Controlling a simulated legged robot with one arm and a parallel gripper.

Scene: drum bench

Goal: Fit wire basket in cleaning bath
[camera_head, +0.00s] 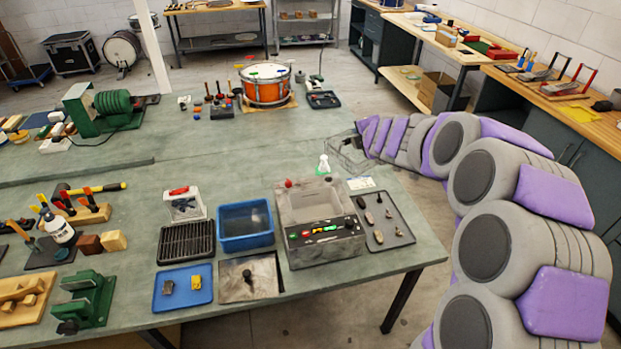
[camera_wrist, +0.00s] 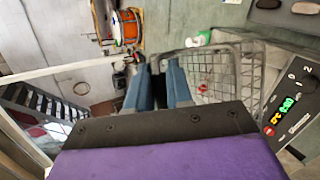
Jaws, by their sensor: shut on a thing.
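The wire basket (camera_head: 347,153) hangs from my gripper (camera_head: 360,133), above the far right of the bench and behind the cleaning bath. In the wrist view the basket (camera_wrist: 226,72) is an open mesh box with a small red item inside. My gripper (camera_wrist: 158,82) has its blue-grey fingers closed at the basket's side; the exact grip point is hard to see. The cleaning bath (camera_head: 318,205) is a grey metal box with a lit control panel, standing apart from the basket in front of it. Its panel (camera_wrist: 293,115) shows at the right of the wrist view.
An orange drum (camera_head: 265,88) sits at the back. Bench between drum and bath is mostly clear.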

